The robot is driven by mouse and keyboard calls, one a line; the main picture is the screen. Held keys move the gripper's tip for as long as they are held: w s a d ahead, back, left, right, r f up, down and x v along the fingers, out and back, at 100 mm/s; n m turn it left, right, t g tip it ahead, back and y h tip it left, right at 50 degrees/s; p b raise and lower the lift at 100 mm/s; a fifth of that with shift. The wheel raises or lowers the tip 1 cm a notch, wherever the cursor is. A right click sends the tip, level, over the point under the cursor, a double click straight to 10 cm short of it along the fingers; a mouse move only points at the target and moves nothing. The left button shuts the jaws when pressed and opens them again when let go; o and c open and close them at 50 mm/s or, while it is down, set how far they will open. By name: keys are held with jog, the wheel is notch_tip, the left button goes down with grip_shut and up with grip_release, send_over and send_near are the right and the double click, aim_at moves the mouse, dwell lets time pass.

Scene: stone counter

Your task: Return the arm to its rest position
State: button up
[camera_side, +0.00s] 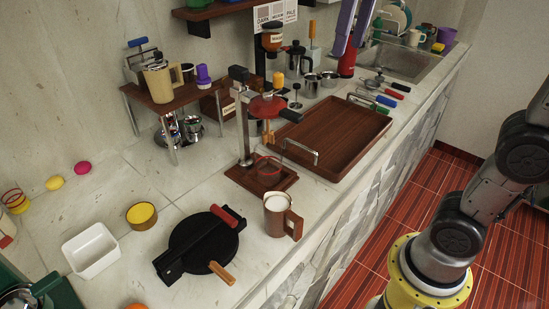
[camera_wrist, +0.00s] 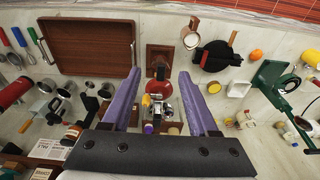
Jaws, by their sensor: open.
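My gripper (camera_side: 348,46) shows at the top of the side view, with two long purple fingers pointing down above the back part of the counter. In the wrist view the fingers of my gripper (camera_wrist: 160,74) are spread wide apart with nothing held between them. Below and between them in that view is the lever press with a red head (camera_wrist: 159,88) on its wooden base (camera_wrist: 159,52). The fingers look raised above the counter items, and I see no contact. My lower arm stands over the red floor at the right of the side view.
A brown wooden tray (camera_side: 338,140) lies mid-counter. A copper-coloured pitcher (camera_side: 277,218), a black round press (camera_side: 205,245) and a white bowl (camera_side: 92,250) stand nearer. A wooden shelf stand (camera_side: 177,98) and a wall shelf (camera_side: 215,11) are at the back. The red floor (camera_side: 400,190) beside the counter is free.

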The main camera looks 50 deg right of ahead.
jog(key=s+f+t, duration=0.2)
jog(key=s+f, duration=0.3)
jog(key=f, duration=0.4)
jog(key=s+f+t, duration=0.2)
jog(key=s+f, duration=0.3)
jog(key=f, duration=0.5)
jog(key=shift+d+f, duration=0.15)
jog(key=shift+d, duration=0.15)
